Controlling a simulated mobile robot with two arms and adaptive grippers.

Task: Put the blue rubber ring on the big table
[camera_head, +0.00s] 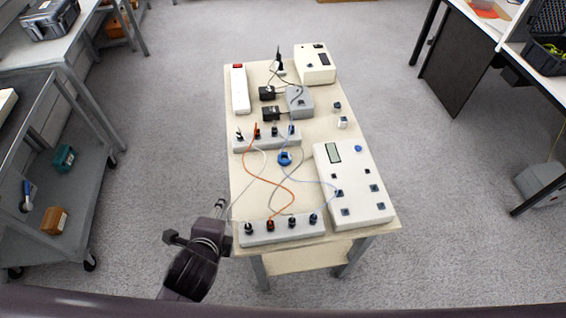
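A blue ring (284,162) lies near the middle of the beige table (238,196), between the two grey connector strips. Thin cables run close by it; I cannot tell whether one passes through it. My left gripper (219,207) is at the left front edge of this table, well away from the ring and in front of it. The dark gripper is seen from above and small, so its finger opening is unclear. I see nothing held in it. My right gripper is out of view.
A white device (352,192), grey connector strips (283,232), a power strip (239,90), a grey box (299,102) and loose cables, one orange (270,178), crowd the beige table. A grey cart (90,145) stands left, a desk (478,35) right.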

